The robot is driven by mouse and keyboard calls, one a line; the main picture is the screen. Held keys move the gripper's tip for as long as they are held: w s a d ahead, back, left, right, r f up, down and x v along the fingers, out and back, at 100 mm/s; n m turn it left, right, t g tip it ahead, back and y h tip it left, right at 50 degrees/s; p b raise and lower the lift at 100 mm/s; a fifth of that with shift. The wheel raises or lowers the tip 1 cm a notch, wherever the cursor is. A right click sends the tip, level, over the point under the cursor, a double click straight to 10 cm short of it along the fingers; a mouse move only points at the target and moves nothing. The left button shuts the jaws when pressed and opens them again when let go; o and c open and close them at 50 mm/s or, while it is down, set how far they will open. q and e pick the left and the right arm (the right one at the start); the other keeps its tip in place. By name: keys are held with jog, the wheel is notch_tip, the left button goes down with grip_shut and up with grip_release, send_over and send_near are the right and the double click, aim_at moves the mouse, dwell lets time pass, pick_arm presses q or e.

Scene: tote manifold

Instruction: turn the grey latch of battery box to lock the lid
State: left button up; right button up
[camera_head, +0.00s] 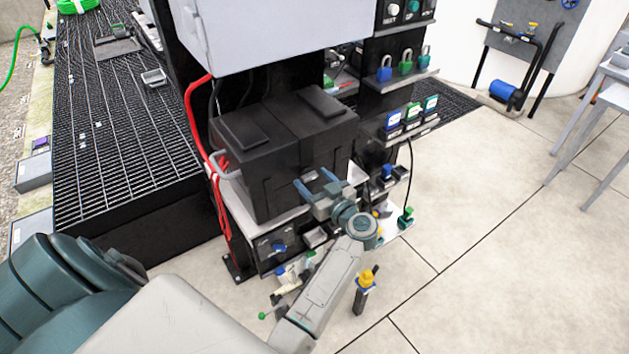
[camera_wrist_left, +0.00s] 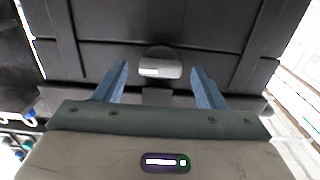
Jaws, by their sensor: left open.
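The black battery box (camera_head: 262,185) sits on a white shelf below a grey cabinet, with its lid down. Its grey latch (camera_wrist_left: 160,67) is a rounded knob with a bright front on the box's face in the left wrist view. My left gripper (camera_head: 315,181) is open in front of the box's front face. In the wrist view its two blue fingers (camera_wrist_left: 159,66) stand on either side of the latch, with gaps on both sides. The latch cannot be made out clearly in the head view, and I cannot tell how far the tips reach along it. My right gripper is not in view.
Red cables (camera_head: 192,115) run down left of the box. Coloured padlocks (camera_head: 405,66) and small labelled boxes (camera_head: 411,115) stand on shelves to the right. A yellow-topped post (camera_head: 364,290) stands near my left forearm.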

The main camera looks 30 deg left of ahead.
pick_arm(q)
jog(key=c, duration=1)
